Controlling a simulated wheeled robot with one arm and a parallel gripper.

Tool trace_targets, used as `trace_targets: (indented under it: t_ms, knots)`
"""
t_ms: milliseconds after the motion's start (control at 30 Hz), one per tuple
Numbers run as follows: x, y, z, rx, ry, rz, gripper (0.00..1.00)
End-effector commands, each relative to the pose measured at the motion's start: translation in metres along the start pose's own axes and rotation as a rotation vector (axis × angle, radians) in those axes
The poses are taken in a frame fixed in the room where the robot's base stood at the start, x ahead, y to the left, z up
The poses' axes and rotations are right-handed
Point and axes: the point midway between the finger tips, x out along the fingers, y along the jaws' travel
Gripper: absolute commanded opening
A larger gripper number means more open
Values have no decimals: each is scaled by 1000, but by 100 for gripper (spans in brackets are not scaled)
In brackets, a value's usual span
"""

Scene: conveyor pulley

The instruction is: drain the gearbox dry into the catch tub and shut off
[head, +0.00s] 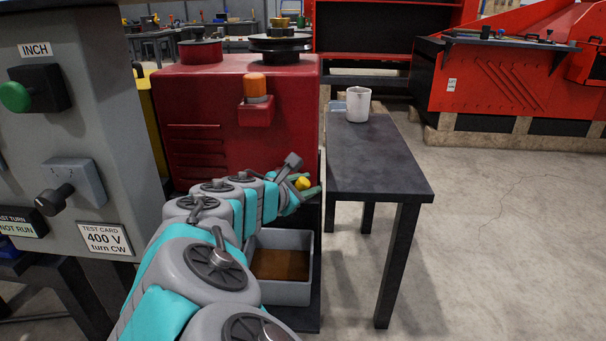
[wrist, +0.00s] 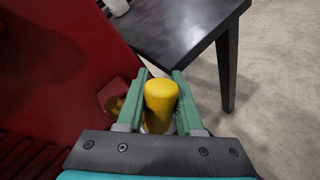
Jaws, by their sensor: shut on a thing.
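The red gearbox (head: 200,115) stands in the middle left of the head view, and its red side (wrist: 50,70) fills the left of the wrist view. My gripper (head: 305,188) is at the gearbox's lower right. In the wrist view my gripper (wrist: 163,92) has its green fingers shut on a yellow knob (wrist: 161,98), one on each side. The yellow knob (head: 302,183) shows small in the head view. The grey catch tub (head: 287,292) is below my arm and holds brown liquid (head: 280,264). Whether anything is flowing into it cannot be seen.
A dark table (head: 375,160) stands right of the gearbox, close to my gripper, with a white mug (head: 358,104) on it. A grey control panel (head: 85,110) with a green button is at the left. The floor at the right is clear.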

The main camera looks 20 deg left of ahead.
Motion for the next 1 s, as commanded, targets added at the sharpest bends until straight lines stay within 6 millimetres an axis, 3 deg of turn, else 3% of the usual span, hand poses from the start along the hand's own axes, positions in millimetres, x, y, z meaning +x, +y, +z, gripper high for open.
trace_targets:
  t_ms: [500, 1000]
  knots:
    - [21, -32, -17, 408, 271, -4, 0]
    - [31, -47, -41, 716, 477, -2, 0]
